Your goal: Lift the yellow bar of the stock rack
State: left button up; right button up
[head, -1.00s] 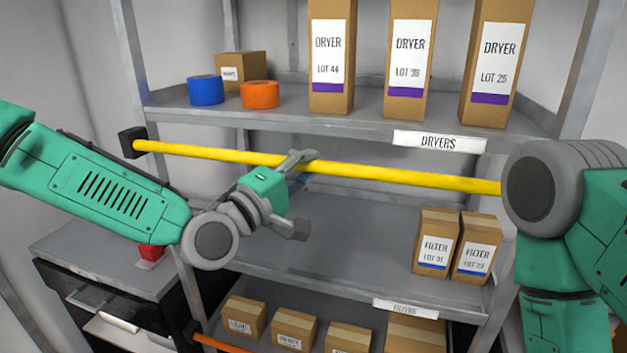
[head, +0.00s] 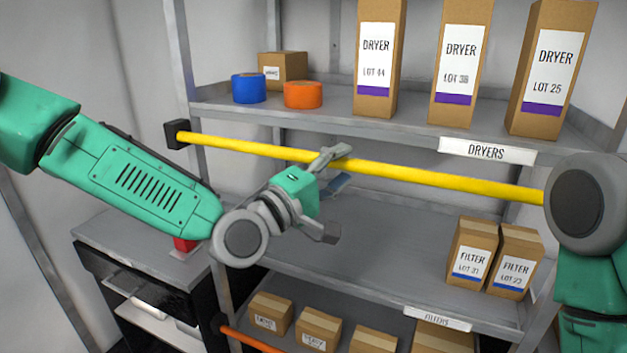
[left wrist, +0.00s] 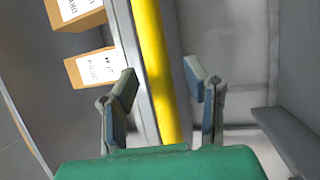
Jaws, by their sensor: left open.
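The yellow bar (head: 440,180) runs across the front of the stock rack, from a black end block (head: 176,135) on the left. Its right end is hidden behind my right arm. My left gripper (head: 335,192) is open at the bar's left-middle part. In the head view its upper finger overlaps the bar, and the other finger hangs below it. In the left wrist view the bar (left wrist: 155,65) passes between the two open fingers (left wrist: 160,78); I cannot tell whether either finger touches it. My right gripper is out of view; only part of that arm shows.
The upper shelf (head: 225,105) holds tall dryer boxes (head: 460,65), a blue roll (head: 248,88) and an orange roll (head: 303,95). Filter boxes (head: 472,252) stand on the shelf below the bar. An orange bar (head: 255,340) lies lower. A dark cabinet (head: 140,250) stands left.

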aim_at(343, 168)
pick_arm(q)
jog(key=v, duration=0.5)
jog(key=shift+s+d, duration=0.2)
jog(key=w+a+v, duration=0.1)
jog(key=v, duration=0.5)
jog(key=s+a+f+m+g+y+b, duration=0.15)
jog(key=s+f, duration=0.25)
jog(key=f, duration=0.7)
jog(key=s+f+m+g+y+b, duration=0.1)
jog(key=s+f+g+y+b, duration=0.15)
jog(key=f, duration=0.85)
jog(key=s+a+f+m+g+y+b, duration=0.1)
jog(key=s+f+m+g+y+b, duration=0.3)
jog(key=f, duration=0.8)
jog(key=s+a+f+m+g+y+b, duration=0.3)
jog(key=s+a+f+g+y+b, duration=0.2)
jog(key=s+a+f, duration=1.1)
jog(key=s+f+g, duration=0.1)
jog(key=s+f, duration=0.2)
jog(key=f, duration=0.1)
jog(key=shift+s+a+f+b, duration=0.2)
jog(key=shift+s+a+b, duration=0.2)
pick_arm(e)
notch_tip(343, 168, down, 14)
